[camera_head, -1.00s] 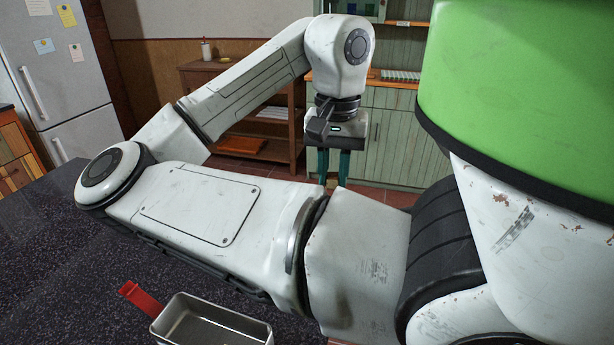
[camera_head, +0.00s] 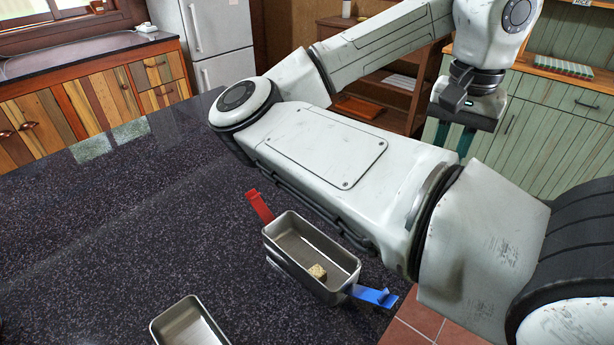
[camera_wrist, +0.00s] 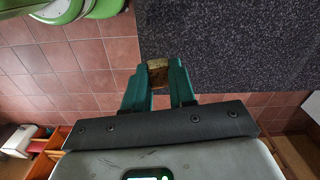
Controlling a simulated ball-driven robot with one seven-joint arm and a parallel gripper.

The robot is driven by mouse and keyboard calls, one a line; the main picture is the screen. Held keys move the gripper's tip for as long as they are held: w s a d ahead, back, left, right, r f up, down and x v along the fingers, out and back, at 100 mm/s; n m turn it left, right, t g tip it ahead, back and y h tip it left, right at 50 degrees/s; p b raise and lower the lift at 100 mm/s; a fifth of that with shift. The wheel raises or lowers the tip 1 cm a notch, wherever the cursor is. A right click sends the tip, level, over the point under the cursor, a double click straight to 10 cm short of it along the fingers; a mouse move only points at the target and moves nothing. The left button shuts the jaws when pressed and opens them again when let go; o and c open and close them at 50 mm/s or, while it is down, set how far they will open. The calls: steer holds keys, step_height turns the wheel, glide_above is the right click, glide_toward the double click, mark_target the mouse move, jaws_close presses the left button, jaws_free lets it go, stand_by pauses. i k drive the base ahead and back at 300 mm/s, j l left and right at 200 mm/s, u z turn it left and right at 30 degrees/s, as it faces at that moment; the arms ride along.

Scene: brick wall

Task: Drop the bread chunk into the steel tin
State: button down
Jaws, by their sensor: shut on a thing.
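In the wrist view my gripper (camera_wrist: 158,76) is shut on a brown bread chunk (camera_wrist: 158,71), held between its green fingertips beside the dark counter's edge. In the head view my gripper (camera_head: 456,138) hangs at the upper right, pointing down, with its fingertips and the held chunk hidden behind my arm. A steel tin (camera_head: 285,229) with a red tab and a blue tab stands on the counter below my arm. A small tan chunk (camera_head: 317,271) lies inside it. A second steel tin (camera_head: 165,322) without visible tabs is cut off at the bottom edge.
The dark speckled counter (camera_head: 130,230) is mostly clear on the left. My arm's links cross above the tabbed tin's far side. Tiled floor (camera_head: 415,320) shows beyond the counter's edge. A green cabinet (camera_head: 560,140) and a wooden shelf stand behind.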

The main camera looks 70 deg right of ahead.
mark_target(306, 258)
steer(key=l+u, duration=0.15)
steer(key=u, duration=0.2)
steer(key=k+l+u, duration=0.1)
steer(key=u, duration=0.3)
steer(key=l+u, duration=0.2)
steer(key=u, duration=0.15)
steer(key=k+l, duration=0.75)
steer(key=l, duration=0.15)
